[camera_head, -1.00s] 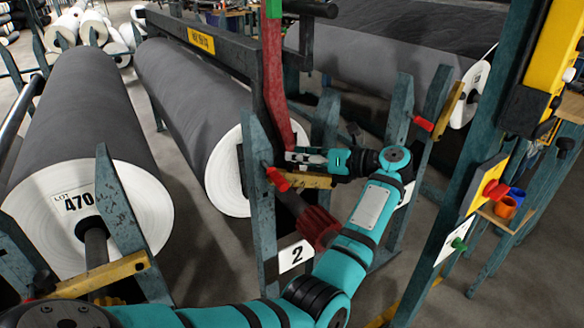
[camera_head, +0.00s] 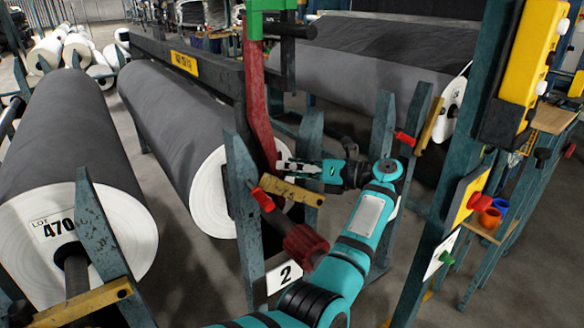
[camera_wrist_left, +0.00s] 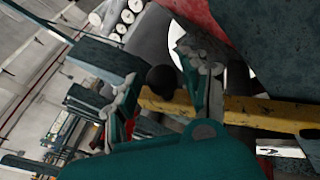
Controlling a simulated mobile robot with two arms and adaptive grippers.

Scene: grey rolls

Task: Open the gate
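The gate looks to be the yellow bar (camera_head: 290,191) across the front of the roll stand marked 2, with a red grip (camera_head: 262,199) at its left end. It lies across between the posts and is also in the left wrist view (camera_wrist_left: 240,110). My left gripper (camera_head: 284,166) is just above and behind the bar, pointing left. In the left wrist view its two fingers (camera_wrist_left: 162,92) are apart, with a black ball knob (camera_wrist_left: 162,79) showing between them. I cannot tell whether they touch it. My right gripper is in neither view.
A red lever (camera_head: 257,110) hangs close behind my left gripper. A grey roll (camera_head: 180,130) lies behind the stand, and a roll marked 470 (camera_head: 70,140) is at left. A control post (camera_head: 462,150) with buttons stands at right.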

